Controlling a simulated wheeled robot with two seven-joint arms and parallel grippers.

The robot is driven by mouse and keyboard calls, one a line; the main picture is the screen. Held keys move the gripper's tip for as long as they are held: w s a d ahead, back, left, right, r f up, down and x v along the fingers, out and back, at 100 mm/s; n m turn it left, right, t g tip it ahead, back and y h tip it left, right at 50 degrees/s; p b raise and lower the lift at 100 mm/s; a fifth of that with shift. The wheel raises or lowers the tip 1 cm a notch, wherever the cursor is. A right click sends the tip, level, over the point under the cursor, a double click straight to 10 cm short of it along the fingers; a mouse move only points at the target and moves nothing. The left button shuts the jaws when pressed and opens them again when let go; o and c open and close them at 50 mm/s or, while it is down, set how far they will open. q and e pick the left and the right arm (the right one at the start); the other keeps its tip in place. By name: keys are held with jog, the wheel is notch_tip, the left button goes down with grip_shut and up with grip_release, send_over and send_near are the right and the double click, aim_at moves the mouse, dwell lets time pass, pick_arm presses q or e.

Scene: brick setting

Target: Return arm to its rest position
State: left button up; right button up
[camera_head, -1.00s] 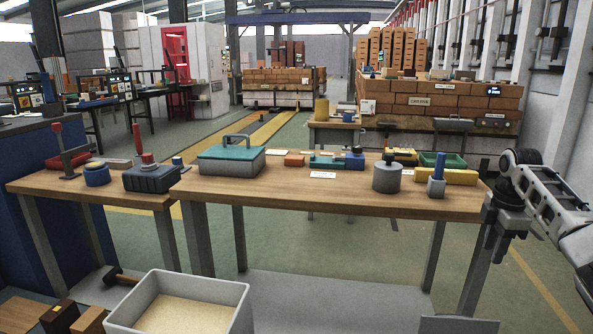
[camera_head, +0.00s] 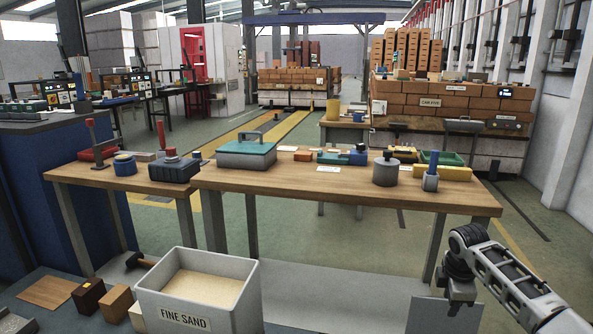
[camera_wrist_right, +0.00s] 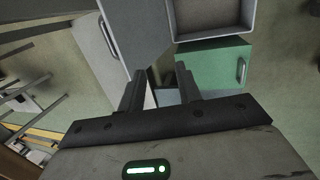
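My right gripper (camera_head: 456,306) hangs low at the right of the head view, below and in front of the right end of the wooden workbench (camera_head: 350,190). In the right wrist view its two dark fingers (camera_wrist_right: 162,84) stand apart with a gap between them and nothing held. My right arm comes in from the lower right corner. My left gripper is not in view.
The bench bears a teal-lidded box (camera_head: 246,152), a grey cylinder (camera_head: 386,174) and a blue-topped block (camera_head: 431,180). A white FINE SAND bin (camera_head: 200,310) stands at lower left. The wrist view shows a green cabinet (camera_wrist_right: 214,65) below. Open floor lies right of the bench.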

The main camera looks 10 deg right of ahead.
jog(key=s+a+f+m+t+y+p, duration=0.1)
jog(key=s+a+f, duration=0.3)
jog(key=a, duration=0.4)
jog(key=s+a+f+m+t+y+p, duration=0.1)
jog(key=s+a+f+t, duration=0.15)
jog(key=a, duration=0.55)
jog(key=s+a+f+m+t+y+p, duration=0.1)
jog(key=s+a+f, duration=0.3)
jog(key=a, duration=0.5)
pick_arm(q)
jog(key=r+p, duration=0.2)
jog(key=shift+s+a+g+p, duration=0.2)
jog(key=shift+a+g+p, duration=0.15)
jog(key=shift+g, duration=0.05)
pick_arm(e)
jog(key=s+a+r+m+t+y, duration=0.2)
jog(key=s+a+r+m+t, duration=0.2)
jog(key=s+a+r+m, duration=0.3)
jog(key=s+a+r, duration=0.2)
jog(key=s+r, duration=0.1)
jog(key=s, duration=0.2)
jog(key=shift+s+r+m+y, duration=0.2)
jog(key=shift+r+m+y, duration=0.05)
jog(key=shift+m+y, duration=0.05)
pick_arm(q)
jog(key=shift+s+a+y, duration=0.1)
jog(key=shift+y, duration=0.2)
pick_arm(e)
jog(key=shift+a, duration=0.15)
